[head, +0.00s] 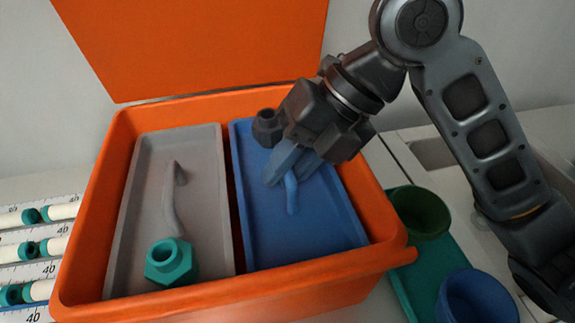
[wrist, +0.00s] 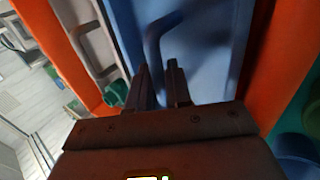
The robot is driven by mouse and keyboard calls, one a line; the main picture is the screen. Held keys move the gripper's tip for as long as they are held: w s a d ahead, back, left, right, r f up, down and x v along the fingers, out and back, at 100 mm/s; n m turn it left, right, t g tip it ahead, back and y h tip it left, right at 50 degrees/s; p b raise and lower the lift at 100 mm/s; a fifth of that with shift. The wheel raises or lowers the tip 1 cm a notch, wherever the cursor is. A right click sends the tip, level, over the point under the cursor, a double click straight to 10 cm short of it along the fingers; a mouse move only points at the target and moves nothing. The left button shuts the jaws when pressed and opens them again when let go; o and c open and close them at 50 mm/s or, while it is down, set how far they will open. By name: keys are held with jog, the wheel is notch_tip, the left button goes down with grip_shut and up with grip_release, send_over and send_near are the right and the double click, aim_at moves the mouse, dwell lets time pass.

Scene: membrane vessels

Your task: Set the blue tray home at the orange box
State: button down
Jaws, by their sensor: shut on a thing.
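The orange box (head: 225,293) stands open, its lid up at the back. The blue tray (head: 322,222) is inside the right half of the box, beside a grey tray (head: 146,215). I cannot tell whether its underside rests on anything. My gripper (head: 289,170) is over the blue tray's middle, shut on its raised blue handle (head: 291,196). In the wrist view the handle (wrist: 153,42) runs down between my two dark fingers (wrist: 160,88). My gripper hides part of the tray's far end.
A teal hex nut (head: 171,262) sits at the grey tray's near end. A dark hexagonal piece (head: 267,128) shows by the blue tray's far left. Green (head: 420,212) and blue (head: 476,298) cups stand right of the box; white tubes (head: 60,211) with teal fittings lie left.

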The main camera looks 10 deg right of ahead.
jog(key=shift+f, duration=0.2)
jog(key=c, duration=1)
grip_release()
jog(key=shift+d, duration=0.1)
jog(key=shift+o, duration=0.2)
jog(key=shift+f, duration=0.1)
jog(key=v, duration=0.8)
